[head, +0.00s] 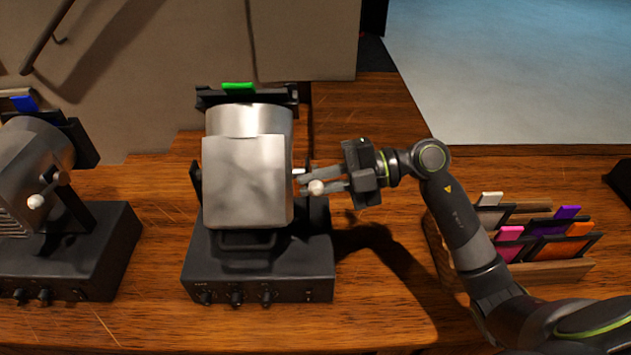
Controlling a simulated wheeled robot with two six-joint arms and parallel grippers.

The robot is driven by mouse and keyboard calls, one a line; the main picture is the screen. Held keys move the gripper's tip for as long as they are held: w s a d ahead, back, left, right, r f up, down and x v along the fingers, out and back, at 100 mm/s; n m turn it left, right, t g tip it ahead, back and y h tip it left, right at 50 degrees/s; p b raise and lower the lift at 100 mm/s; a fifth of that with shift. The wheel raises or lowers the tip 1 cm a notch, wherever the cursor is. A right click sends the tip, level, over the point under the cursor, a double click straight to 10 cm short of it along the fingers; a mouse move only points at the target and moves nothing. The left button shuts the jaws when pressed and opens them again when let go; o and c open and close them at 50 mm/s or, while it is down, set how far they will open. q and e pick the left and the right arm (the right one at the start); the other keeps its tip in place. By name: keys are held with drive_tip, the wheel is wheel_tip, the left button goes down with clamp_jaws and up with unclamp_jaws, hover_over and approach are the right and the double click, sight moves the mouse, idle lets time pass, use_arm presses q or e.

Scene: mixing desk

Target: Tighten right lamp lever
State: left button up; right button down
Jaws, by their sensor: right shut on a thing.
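The right lamp (247,180) has a silver metal housing on a black base box with knobs, and a green tab (238,89) at its back top. Its lever (316,187) has a white ball tip and sits at the lamp's right side. My right gripper (322,182) reaches in from the right and is shut on the lever, its fingers around the part by the white ball. The fingers hide most of the lever's shaft. My left gripper is not in view.
A second lamp (35,160) with a blue tab and its own white-tipped lever stands at the left. A wooden rack (545,272) with coloured filter frames stands at the right, near my right arm. The wooden desk (385,110) is clear behind my right gripper.

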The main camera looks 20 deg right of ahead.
drive_tip(key=shift+s+f+n+b, duration=0.15)
drive_tip(key=shift+f+n+b, duration=0.45)
drive_tip(key=shift+n+b, duration=0.4)
drive_tip(key=c, duration=1.6)
unclamp_jaws()
drive_tip(key=shift+c, duration=0.2)
drive_tip(key=b+v, duration=0.2)
drive_tip(key=v, duration=1.5)
drive_tip(key=shift+s+b, duration=0.3)
drive_tip(key=shift+d+r, duration=0.1)
drive_tip(key=shift+r, duration=0.05)
